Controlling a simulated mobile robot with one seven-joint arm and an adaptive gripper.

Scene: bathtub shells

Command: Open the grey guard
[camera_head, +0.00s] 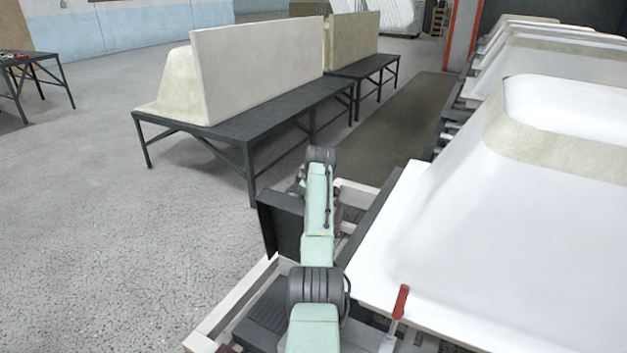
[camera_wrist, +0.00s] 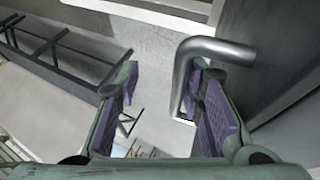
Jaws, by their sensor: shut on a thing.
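The grey guard (camera_wrist: 275,60) is a dark grey panel on the right of the wrist view. A bent metal bar handle (camera_wrist: 205,48) comes off it and curves down between the fingers. My gripper (camera_wrist: 164,82) has purple finger pads. In the head view, a dark upright panel (camera_head: 281,228), seemingly the guard, stands just left of my green arm. My gripper is hidden behind the arm there.
White bathtub shells (camera_head: 450,230) stand in a row on the right. A red-handled clamp (camera_head: 400,303) is at the near shell's edge. A black table (camera_head: 250,118) holds more shells behind. Open concrete floor (camera_head: 90,240) lies to the left.

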